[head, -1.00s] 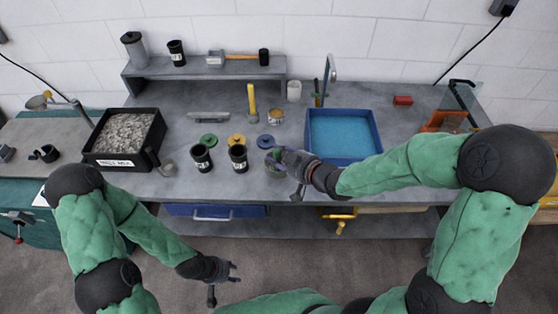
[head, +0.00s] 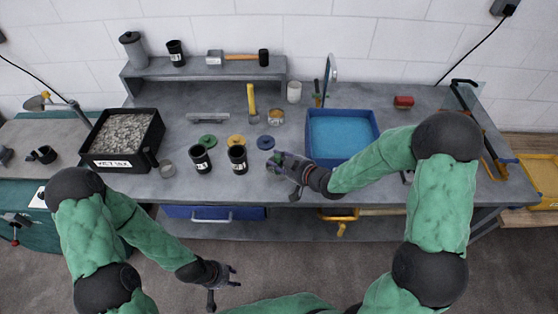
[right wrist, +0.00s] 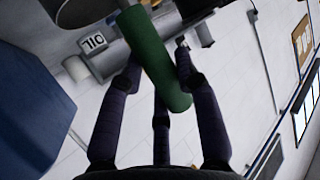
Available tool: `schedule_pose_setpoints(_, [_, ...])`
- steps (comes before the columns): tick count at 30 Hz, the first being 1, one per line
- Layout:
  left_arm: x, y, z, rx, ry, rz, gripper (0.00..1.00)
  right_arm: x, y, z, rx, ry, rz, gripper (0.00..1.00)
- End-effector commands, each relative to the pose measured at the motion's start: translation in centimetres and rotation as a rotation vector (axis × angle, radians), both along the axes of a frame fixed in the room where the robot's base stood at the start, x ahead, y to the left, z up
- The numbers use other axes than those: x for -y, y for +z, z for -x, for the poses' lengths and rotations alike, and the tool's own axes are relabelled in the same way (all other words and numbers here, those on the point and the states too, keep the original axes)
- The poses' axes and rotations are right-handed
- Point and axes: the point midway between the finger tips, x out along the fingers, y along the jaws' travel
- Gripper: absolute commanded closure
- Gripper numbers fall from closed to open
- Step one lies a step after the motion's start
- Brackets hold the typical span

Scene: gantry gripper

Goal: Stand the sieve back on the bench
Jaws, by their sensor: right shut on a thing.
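My right gripper (head: 282,165) is low over the front of the bench (head: 225,185), left of the blue tray. In the right wrist view its fingers (right wrist: 160,65) are closed around a green cylinder (right wrist: 158,65), which looks like a handle. The gripper hides most of the held thing in the head view. I cannot tell the sieve's mesh or rim, nor whether the held thing touches the bench. My left gripper (head: 224,286) is empty and open, with its fingers apart, in front of the bench above the floor.
Two black cups (head: 238,158) stand left of my right gripper, with green, yellow and blue discs (head: 265,142) behind. A blue tray (head: 374,152) is to the right. A gravel tray (head: 104,162) stands left. A shelf (head: 205,71) lines the back.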

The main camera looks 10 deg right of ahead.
Motion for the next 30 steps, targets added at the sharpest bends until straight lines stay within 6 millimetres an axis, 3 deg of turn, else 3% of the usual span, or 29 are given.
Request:
schedule_pose_setpoints(8, [0.0, -0.3, 0.0, 0.000, 0.000, 0.000, 0.60, 0.0, -0.1, -0.1, 0.003, -0.001, 0.000, 0.93])
schedule_pose_setpoints(9, [0.0, -0.4, 0.0, 0.000, 0.000, 0.000, 0.60, 0.0, -0.2, 0.0, 0.001, -0.001, 0.000, 0.64])
schedule_pose_setpoints(11, [0.0, -0.3, 0.0, 0.000, 0.000, 0.000, 0.60, 0.0, -0.2, 0.0, 0.001, -0.001, 0.000, 0.47])
schedule_pose_setpoints(12, [0.0, -0.3, 0.0, 0.000, 0.000, 0.000, 0.60, 0.0, -0.1, 0.0, 0.001, -0.001, 0.000, 0.44])
schedule_pose_setpoints(25, [0.0, 0.3, 0.0, 0.000, 0.000, 0.000, 0.60, 0.0, 0.4, 0.0, 0.001, -0.001, 0.000, 0.44])
schedule_pose_setpoints(30, [0.0, 0.4, 0.0, 0.000, 0.000, 0.000, 0.60, 1.4, 1.3, 1.9, 0.002, -0.005, 0.000, 0.44])
